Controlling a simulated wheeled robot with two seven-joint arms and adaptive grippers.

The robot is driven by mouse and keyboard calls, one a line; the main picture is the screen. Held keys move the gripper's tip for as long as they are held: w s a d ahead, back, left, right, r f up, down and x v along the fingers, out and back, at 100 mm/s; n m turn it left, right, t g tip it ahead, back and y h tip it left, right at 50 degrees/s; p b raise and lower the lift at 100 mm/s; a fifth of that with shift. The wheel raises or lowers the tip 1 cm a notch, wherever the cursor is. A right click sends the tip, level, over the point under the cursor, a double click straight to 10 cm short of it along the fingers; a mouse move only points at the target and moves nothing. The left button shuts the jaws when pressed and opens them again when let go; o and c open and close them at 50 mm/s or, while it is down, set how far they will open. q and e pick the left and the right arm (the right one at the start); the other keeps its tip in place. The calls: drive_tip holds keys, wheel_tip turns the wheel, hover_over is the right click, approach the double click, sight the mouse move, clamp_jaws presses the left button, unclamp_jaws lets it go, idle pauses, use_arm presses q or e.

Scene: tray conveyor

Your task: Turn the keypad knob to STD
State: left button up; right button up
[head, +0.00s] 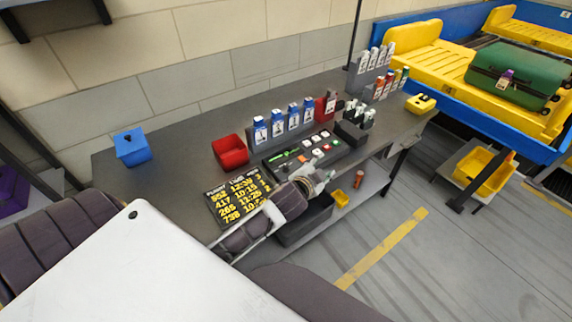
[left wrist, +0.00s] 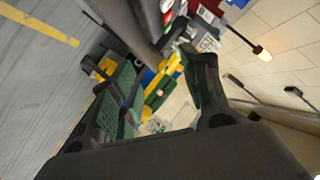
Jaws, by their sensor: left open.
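The dark keypad (head: 300,154) lies on the grey bench, with a green display strip and several white and red buttons. Its knob cannot be made out; my left gripper and forearm cover part of the keypad's front side. My left gripper (head: 323,174) is at the keypad's near edge, and contact cannot be told. In the left wrist view my left gripper (left wrist: 158,72) has its two dark fingers spread apart, with nothing held between them. The STD mark is too small to read. My right gripper is not in view.
A flight-time board (head: 238,196) lies left of the keypad. A red bin (head: 230,152), blue-labelled bottles (head: 277,124) and a dark box (head: 350,134) stand around it. A blue box (head: 132,147) is at the bench's left. The conveyor with a green suitcase (head: 510,72) is at right.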

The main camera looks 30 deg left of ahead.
use_arm(q)
drive_tip(key=w+d+r+m+t+h, duration=0.35)
drive_tip(key=d+r+m, duration=0.2)
drive_tip(key=r, duration=0.25)
drive_tip(key=w+d+r+m+t+h, duration=0.2)
drive_tip(key=d+r+m+h, duration=0.25)
drive_tip(key=r+m, duration=0.35)
drive_tip(key=s+d+r+m+g+h, duration=0.1)
drive_tip(key=s+d+m+g+h, duration=0.2)
drive_tip(key=d+m+g+h, duration=0.45)
drive_tip(key=s+d+r+m+g+h, duration=0.2)
drive_tip(key=m+g+h, duration=0.15)
drive_tip(key=m, duration=0.75)
drive_tip(key=a+f+m+g+y, duration=0.7)
drive_tip(key=a+f+m+y, duration=0.25)
drive_tip(key=f, duration=0.25)
drive_tip(key=a+g+y, duration=0.1)
drive_tip(key=a+y, duration=0.8)
drive_tip(key=a, duration=1.4)
drive_tip(key=shift+w+a+r, duration=0.15)
drive_tip(key=shift+a+r, duration=0.05)
drive_tip(key=shift+r, duration=0.05)
